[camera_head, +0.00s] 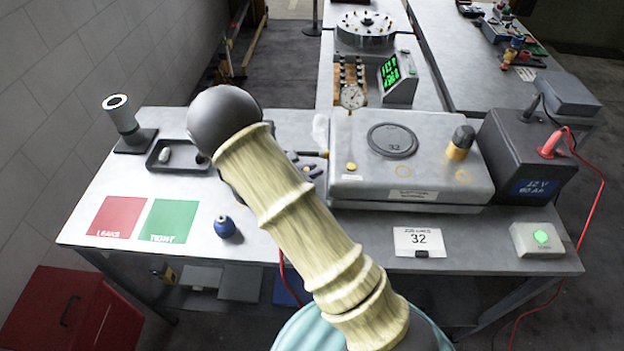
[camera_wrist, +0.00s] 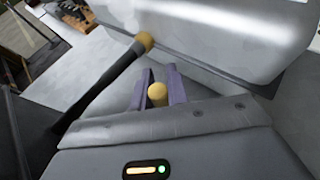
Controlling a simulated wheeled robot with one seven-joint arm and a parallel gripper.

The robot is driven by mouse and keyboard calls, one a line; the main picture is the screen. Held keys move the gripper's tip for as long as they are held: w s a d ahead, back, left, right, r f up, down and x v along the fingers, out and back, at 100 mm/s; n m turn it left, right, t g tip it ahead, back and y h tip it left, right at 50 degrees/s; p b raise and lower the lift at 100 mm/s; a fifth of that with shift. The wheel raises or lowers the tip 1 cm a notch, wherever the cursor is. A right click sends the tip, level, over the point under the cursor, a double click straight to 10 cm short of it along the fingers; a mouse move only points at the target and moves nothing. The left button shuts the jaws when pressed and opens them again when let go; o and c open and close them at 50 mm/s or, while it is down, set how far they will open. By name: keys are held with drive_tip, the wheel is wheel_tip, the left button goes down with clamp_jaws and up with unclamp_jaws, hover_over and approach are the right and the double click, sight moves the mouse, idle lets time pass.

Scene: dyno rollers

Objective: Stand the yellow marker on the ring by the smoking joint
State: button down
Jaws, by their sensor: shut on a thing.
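My gripper (camera_wrist: 158,92) has purple fingers closed on the yellow marker (camera_wrist: 157,94), whose rounded yellow top shows between them in the wrist view. In the head view my arm hides most of the gripper (camera_head: 312,172), left of the grey box (camera_head: 410,190). A pale smoke-like puff (camera_head: 320,130) hangs by the box's back left corner; the joint under it is not clear.
A dark rod with a yellow tip (camera_wrist: 143,43) lies close to my gripper. A black tray (camera_head: 178,155), red LEAKS square (camera_head: 118,217), green TIGHT square (camera_head: 168,221) and blue ball-like object (camera_head: 223,227) are on the left bench. A battery (camera_head: 530,150) stands right.

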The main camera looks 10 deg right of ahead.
drive_tip(key=shift+f, duration=2)
drive_tip(key=shift+f, duration=0.1)
drive_tip(key=shift+f, duration=0.15)
drive_tip(key=c, duration=1.4)
unclamp_jaws()
drive_tip(key=shift+o, duration=0.2)
